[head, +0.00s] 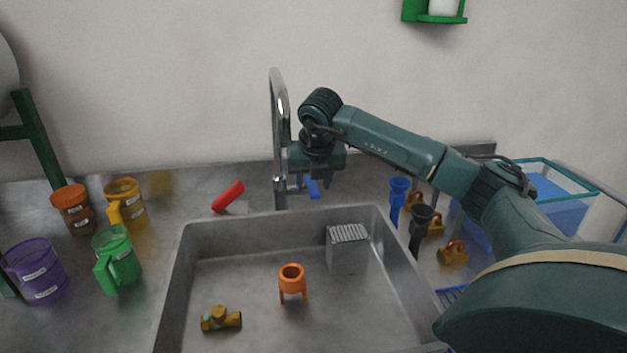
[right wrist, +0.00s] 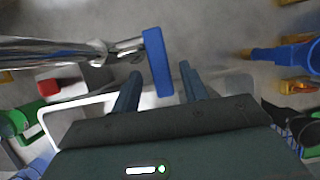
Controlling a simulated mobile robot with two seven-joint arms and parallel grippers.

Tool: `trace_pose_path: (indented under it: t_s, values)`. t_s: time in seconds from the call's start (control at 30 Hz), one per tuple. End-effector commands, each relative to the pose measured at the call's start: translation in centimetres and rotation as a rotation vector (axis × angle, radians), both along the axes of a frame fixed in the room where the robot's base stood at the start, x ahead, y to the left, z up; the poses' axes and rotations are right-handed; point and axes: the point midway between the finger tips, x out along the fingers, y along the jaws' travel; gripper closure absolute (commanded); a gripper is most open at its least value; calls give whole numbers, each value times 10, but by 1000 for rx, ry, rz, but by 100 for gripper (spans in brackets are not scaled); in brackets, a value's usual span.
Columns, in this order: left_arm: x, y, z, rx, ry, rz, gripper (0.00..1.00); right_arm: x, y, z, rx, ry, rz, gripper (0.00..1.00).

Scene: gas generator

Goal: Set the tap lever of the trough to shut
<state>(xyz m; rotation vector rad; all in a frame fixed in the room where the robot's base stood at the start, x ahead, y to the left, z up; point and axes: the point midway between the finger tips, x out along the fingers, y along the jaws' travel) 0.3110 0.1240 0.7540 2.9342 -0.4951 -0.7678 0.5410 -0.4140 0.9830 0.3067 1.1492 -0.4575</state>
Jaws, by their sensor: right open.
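The trough (head: 185,270) is a grey metal sink with a tall chrome tap (head: 277,130) at its back edge. The tap's blue lever (head: 313,188) sticks out to the right of the tap, low down. My right gripper (head: 303,172) is at the tap, just above the lever, its fingertips partly hidden by its own body. In the right wrist view, the blue lever (right wrist: 157,62) lies across the gap between the two open fingers (right wrist: 160,84), with nothing gripped. I cannot tell if a finger touches it. My left gripper is not in view.
In the trough are an orange ring stand (head: 292,283), a brass fitting (head: 221,319) and a grey ribbed block (head: 348,250). A red-handled object (head: 228,196) lies left of the tap. Blue (head: 398,199) and black (head: 420,229) funnels stand right; coloured mugs and jars stand left.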

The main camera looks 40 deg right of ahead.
Motion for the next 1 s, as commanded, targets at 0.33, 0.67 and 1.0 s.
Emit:
trace_pose_path:
  t_s: [0.33,0.67,1.0]
  values:
    - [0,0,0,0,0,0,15,-5,3,15,-1,-3,3,56]
    - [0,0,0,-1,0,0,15,-28,17,82,0,-5,2,56]
    - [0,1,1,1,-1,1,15,-43,25,120,0,-1,0,56]
